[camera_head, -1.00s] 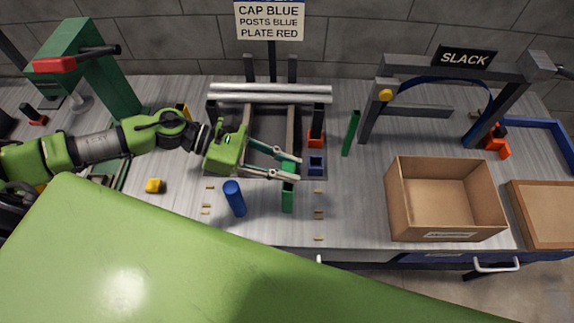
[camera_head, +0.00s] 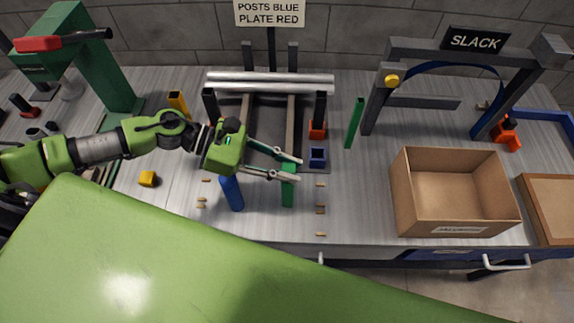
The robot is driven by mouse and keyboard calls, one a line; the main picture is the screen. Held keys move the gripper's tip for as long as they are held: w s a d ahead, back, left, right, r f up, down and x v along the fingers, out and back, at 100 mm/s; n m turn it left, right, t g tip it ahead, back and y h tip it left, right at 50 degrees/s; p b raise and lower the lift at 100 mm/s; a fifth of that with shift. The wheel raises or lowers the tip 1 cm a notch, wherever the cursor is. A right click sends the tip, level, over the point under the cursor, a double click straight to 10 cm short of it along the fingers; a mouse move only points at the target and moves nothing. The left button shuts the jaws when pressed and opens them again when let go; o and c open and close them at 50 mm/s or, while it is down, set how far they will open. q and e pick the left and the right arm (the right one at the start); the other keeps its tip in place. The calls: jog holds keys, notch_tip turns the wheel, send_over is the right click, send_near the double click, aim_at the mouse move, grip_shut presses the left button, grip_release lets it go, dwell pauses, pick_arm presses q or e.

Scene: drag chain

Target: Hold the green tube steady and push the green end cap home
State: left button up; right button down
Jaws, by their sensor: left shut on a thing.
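The green tube (camera_head: 288,194) stands upright near the front of the bench. My left gripper (camera_head: 298,168) comes in from the left, its fingers shut around green at the tube's upper end. The gripped piece looks like the green end cap (camera_head: 288,167); the fingers partly hide it, and the seam between cap and tube cannot be made out. My right gripper is not in view.
A blue tube (camera_head: 231,194) stands left of the green tube, below my gripper. An open cardboard box (camera_head: 408,222) stands further right. Small tan pieces lie around the tube.

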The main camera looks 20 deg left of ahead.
pick_arm(q)
jog(key=shift+b, duration=0.3)
dwell(0.5)
dwell(0.5)
dwell(0.5)
jog(key=shift+b, duration=0.55)
jog(key=shift+f+b, duration=0.85)
jog(key=shift+b, duration=0.05)
jog(key=o, duration=0.9)
